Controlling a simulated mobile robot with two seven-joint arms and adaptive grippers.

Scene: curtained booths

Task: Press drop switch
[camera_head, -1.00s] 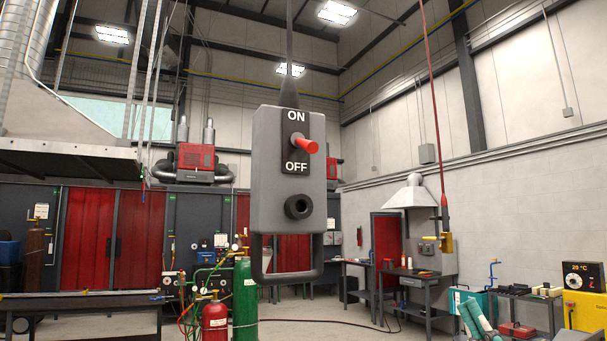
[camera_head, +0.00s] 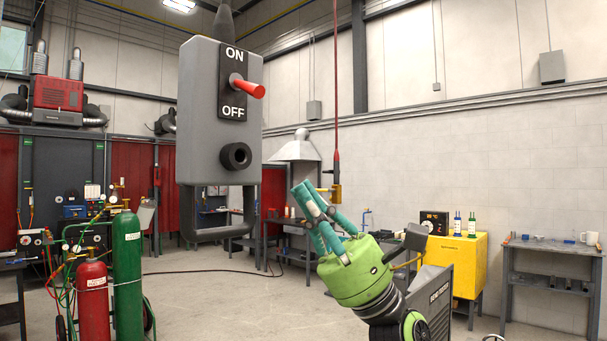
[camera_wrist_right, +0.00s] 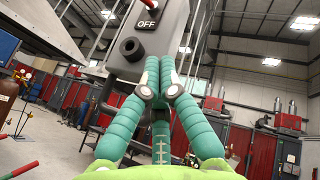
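A grey hanging switch box (camera_head: 203,110) hangs on a cable in the upper middle of the head view. Its red lever (camera_head: 249,88) sticks out between the ON and OFF labels, with a round black knob (camera_head: 235,156) below and a dark loop handle at the bottom. My right gripper (camera_head: 312,200), green with teal fingers, is to the right of and below the box, apart from it in the head view. Its fingertips are close together and hold nothing. In the right wrist view the box (camera_wrist_right: 150,40) shows beyond the fingertips. My left gripper is not in view.
A red cylinder (camera_head: 91,300) and a green cylinder (camera_head: 127,275) stand at lower left. A yellow machine (camera_head: 457,265) and a grey table (camera_head: 550,247) stand at the right. A red cable (camera_head: 336,80) hangs behind. The floor between is mostly open.

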